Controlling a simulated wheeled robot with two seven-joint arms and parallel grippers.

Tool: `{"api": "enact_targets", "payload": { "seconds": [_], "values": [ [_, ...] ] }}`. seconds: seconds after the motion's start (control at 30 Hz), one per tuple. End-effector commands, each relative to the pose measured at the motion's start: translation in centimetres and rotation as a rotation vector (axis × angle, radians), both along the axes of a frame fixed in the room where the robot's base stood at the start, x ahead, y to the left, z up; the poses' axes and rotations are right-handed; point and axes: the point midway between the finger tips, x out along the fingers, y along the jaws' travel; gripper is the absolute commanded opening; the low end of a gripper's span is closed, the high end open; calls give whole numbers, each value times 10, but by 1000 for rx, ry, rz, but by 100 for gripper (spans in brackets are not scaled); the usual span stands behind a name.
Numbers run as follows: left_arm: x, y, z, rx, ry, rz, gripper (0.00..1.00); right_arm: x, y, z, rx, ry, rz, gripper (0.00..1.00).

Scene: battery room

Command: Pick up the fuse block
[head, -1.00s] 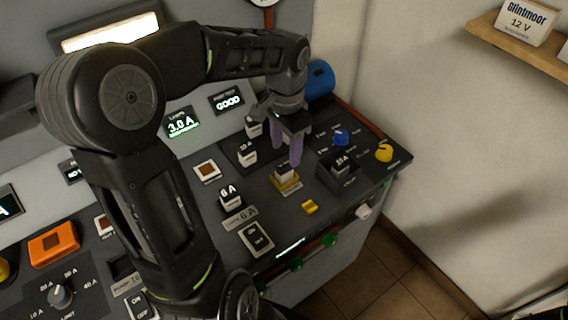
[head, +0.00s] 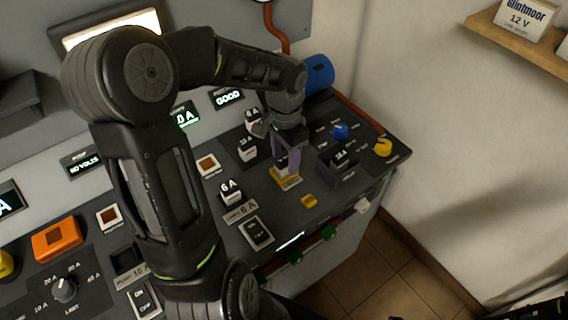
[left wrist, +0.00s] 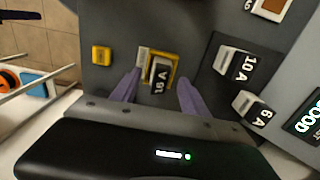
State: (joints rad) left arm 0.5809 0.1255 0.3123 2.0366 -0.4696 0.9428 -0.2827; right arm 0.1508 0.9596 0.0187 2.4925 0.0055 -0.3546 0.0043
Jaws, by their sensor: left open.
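A fuse block (left wrist: 160,76) with a white body and a black label, apparently 15 A, stands in a yellow-framed seat (left wrist: 176,58) in the left wrist view. My left gripper (left wrist: 158,88) is open, with one purple finger on each side of the block. Whether the fingers touch it I cannot tell. In the head view my left gripper (head: 285,166) points down over the yellow seat (head: 286,184), and its fingers largely hide the block.
Other blocks marked 10 A (head: 247,149) and 6 A (head: 231,192) stand left of the seat. A dark socket block (head: 343,161), blue knob (head: 340,131) and yellow knob (head: 383,147) lie to its right. A small yellow piece (head: 309,201) is in front.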

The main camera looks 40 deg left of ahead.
Motion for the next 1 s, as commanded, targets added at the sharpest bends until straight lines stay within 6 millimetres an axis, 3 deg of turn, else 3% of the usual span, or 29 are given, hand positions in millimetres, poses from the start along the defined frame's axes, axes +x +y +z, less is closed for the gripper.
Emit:
{"api": "enact_targets", "payload": {
  "seconds": [0.2, 0.77, 1.0],
  "values": [
    [0, 0, -20, 0, 0, 1, 53, 0, 0, 3, -1, 1, -1, 36],
    [0, 0, -20, 1, -1, 1, 53, 0, 0, 2, -1, 1, -1, 36],
    [0, 0, -20, 1, -1, 1, 34, 0, 0, 2, -1, 1, -1, 36]
  ]
}}
